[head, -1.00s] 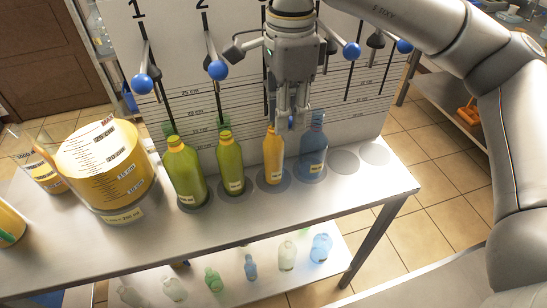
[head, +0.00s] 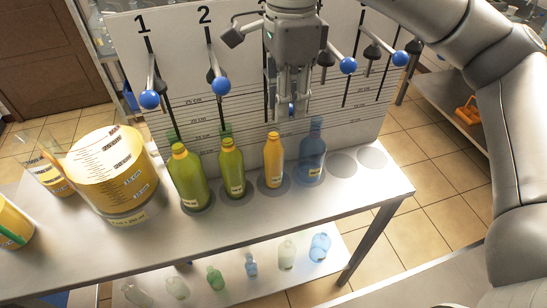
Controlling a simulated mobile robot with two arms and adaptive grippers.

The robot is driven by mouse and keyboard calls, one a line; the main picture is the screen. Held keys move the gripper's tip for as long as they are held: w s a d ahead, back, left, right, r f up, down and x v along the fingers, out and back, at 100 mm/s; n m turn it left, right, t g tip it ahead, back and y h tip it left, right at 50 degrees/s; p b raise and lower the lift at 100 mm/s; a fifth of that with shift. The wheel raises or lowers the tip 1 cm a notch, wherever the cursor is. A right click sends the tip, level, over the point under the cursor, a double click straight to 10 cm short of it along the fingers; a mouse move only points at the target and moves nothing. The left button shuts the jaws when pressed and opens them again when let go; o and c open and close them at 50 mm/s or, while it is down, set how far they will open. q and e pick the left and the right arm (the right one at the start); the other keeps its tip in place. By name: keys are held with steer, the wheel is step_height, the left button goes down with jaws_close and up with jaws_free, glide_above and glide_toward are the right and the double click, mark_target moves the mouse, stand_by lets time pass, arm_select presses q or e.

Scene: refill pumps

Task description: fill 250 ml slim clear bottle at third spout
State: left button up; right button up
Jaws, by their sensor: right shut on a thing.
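The slim clear bottle (head: 273,165) stands upright on the third round spot of the counter, under the third spout. It looks filled with orange-yellow liquid up to about its neck. My right gripper (head: 291,109) is above and slightly right of this bottle, apart from it. It is shut on the blue knob (head: 291,113) of the third pump lever; the fingers hide much of the lever. The third spout and the number above it are mostly hidden by my gripper. My left gripper is not in view.
Two green bottles (head: 187,178) (head: 232,168) stand to the left and a blue bottle (head: 312,155) to the right. Other blue-knobbed levers (head: 150,99) (head: 348,65) flank my gripper. A large measuring jug (head: 113,172) stands left. Several bottles are on the shelf below.

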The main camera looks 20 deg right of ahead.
step_height(320, 180, up, 6)
steer(key=p, duration=0.4)
steer(key=shift+r, duration=0.25)
steer(key=o, duration=0.4)
steer(key=shift+r, duration=0.1)
steer(key=o, duration=0.5)
step_height(320, 180, up, 19)
steer(key=p, duration=0.8)
